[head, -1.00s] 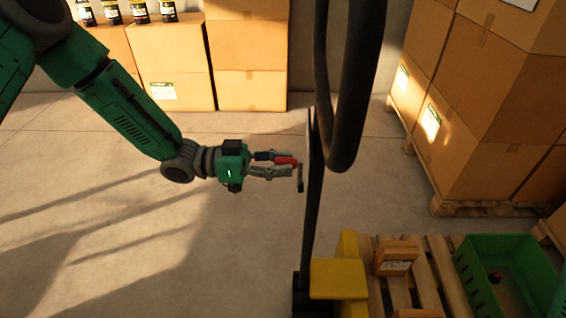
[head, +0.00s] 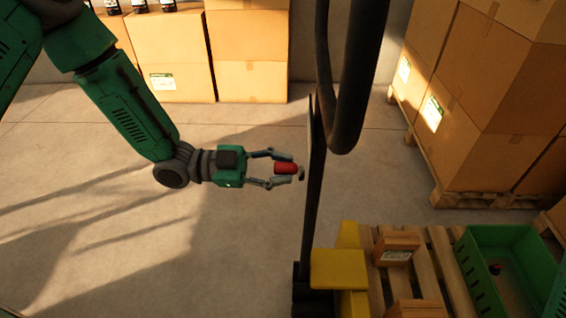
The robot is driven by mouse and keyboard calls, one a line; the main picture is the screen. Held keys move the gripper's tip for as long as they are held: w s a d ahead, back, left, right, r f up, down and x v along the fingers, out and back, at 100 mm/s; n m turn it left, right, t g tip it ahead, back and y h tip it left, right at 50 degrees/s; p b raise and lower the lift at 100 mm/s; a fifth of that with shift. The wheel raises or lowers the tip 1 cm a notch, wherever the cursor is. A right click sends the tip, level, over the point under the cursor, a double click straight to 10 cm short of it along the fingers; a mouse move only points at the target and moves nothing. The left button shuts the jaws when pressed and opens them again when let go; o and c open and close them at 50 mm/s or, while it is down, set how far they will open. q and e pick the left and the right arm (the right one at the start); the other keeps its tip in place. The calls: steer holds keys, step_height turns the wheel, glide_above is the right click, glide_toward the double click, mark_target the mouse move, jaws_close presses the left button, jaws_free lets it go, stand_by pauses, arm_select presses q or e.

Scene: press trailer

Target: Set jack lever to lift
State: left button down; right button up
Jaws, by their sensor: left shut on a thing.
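The jack's black upright handle (head: 315,180) rises in the middle of the head view from a yellow base (head: 338,272), with a thick black loop (head: 352,100) at the top. A small lever with a red grip (head: 285,168) sits just left of the upright. My left gripper (head: 287,168) comes in from the left, with one finger above and one below the red grip, and is shut on it. A short dark end of the lever shows past the fingertips. Its joint to the handle is not clear. My right gripper is not in view.
Wooden pallet slats (head: 440,262) bear a small carton (head: 396,247) and a green crate (head: 470,275) at lower right. Large cartons (head: 485,95) stand on a pallet at right, more cartons (head: 165,60) at the back. The floor left of the jack is clear.

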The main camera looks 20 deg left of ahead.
arm_select(q)
steer(key=shift+s+f+m, duration=0.3)
steer(key=shift+m, duration=0.2)
steer(key=c, duration=1.3)
jaws_free()
steer(key=v, duration=1.2)
steer(key=shift+w, duration=0.1)
